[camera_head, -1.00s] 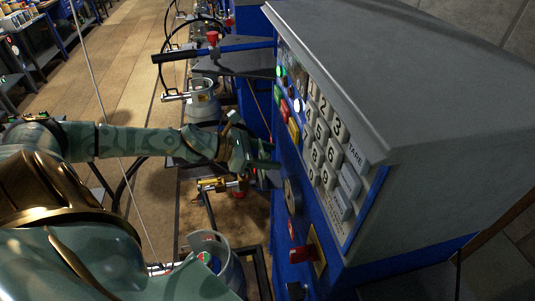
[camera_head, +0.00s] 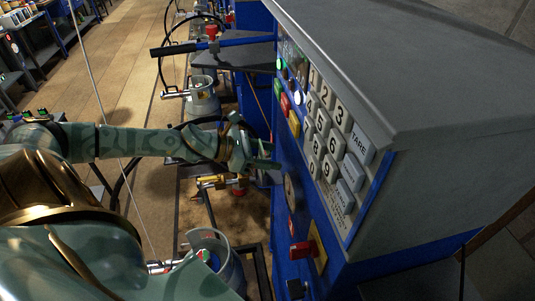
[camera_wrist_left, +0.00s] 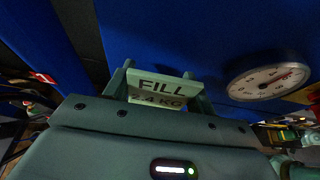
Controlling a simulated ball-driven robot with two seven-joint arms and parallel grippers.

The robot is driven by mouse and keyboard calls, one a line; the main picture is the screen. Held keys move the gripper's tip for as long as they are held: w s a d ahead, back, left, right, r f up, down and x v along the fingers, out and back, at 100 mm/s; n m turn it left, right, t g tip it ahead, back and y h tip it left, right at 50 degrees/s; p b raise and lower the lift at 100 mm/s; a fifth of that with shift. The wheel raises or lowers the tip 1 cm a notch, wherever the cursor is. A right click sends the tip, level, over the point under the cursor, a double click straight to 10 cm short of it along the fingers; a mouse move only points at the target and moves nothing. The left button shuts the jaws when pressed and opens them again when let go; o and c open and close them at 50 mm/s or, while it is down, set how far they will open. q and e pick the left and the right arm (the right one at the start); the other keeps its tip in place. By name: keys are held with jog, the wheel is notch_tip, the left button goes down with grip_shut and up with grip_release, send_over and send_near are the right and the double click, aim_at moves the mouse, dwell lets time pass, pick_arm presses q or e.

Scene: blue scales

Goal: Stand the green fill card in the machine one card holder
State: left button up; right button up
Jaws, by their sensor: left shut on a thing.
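My left gripper (camera_head: 264,156) reaches in from the left, close to the blue front of the grey-topped machine (camera_head: 400,70), below and left of its keypad. In the left wrist view it is shut on the fill card (camera_wrist_left: 160,91), a pale greenish plate marked "FILL" and "2.4 KG", standing between the two fingers. Behind the card is the blue panel (camera_wrist_left: 180,35). The card is too small to make out in the head view. I cannot make out the card holder in either view. My right gripper is not in view.
A round white dial (camera_wrist_left: 268,82) is on the blue panel right of the card. The keypad (camera_head: 330,135) and a red knob (camera_head: 303,251) project from the machine's front. Gas cylinders (camera_head: 203,96) and black hoses stand on the left. Open wooden floor lies farther left.

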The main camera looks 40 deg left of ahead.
pick_arm(q)
jog(key=o, duration=1)
jog(key=shift+o, duration=0.2)
jog(key=shift+s+a, duration=0.3)
jog(key=shift+s, duration=0.1)
jog(key=p+v, duration=0.8)
jog(key=v, duration=0.7)
jog(key=shift+r, duration=0.15)
jog(key=shift+s, duration=0.15)
